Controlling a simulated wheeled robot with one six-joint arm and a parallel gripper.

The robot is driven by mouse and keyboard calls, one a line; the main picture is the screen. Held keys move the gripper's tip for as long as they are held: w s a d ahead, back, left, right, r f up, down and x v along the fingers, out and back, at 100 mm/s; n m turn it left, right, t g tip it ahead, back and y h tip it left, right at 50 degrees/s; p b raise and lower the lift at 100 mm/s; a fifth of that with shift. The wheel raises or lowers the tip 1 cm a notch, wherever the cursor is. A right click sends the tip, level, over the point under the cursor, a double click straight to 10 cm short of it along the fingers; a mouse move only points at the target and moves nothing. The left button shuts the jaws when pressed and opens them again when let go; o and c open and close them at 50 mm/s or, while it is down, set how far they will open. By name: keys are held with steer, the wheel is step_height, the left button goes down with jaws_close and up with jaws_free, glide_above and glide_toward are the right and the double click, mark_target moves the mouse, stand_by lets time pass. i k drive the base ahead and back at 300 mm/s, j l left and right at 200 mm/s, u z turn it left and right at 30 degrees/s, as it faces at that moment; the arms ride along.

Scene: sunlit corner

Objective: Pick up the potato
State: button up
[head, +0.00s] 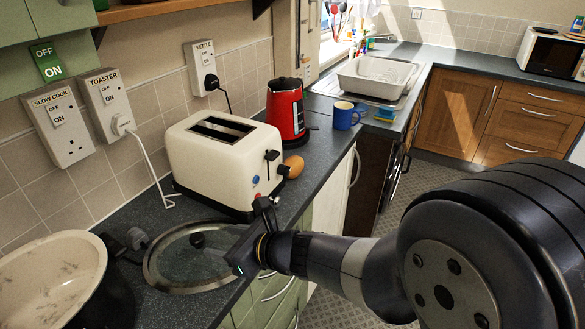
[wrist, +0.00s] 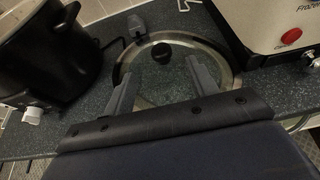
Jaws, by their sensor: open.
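The potato (head: 293,166) is a small brown rounded thing on the dark counter, beside the right end of the cream toaster (head: 222,158) and partly hidden by it. In the head view my gripper (head: 256,232) is over the counter's front edge, between the glass lid and the toaster, nearer to me than the potato. In the wrist view my gripper (wrist: 161,82) has its two grey fingers spread apart, with nothing held between them. The potato does not show in the wrist view.
A glass lid (head: 178,270) with a black knob lies under the gripper's left side. A slow cooker pot (head: 60,275) stands at the front left.

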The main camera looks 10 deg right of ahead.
mark_target(296, 163)
steer(key=u, duration=0.4)
steer(key=k+u, duration=0.15)
steer(key=u, duration=0.3)
steer(key=k+u, duration=0.1)
steer(key=u, duration=0.3)
steer(key=i+u, duration=0.1)
steer(key=u, duration=0.25)
steer(key=i+l+u, duration=0.1)
steer(key=u, duration=0.25)
steer(key=k+z, duration=0.1)
steer(key=z, duration=0.6)
steer(key=i+z, duration=0.1)
steer(key=z, duration=1.15)
steer(key=i+l+z, duration=0.1)
steer(key=i, duration=0.25)
steer(key=i+l+z, duration=0.15)
steer(key=i, duration=0.2)
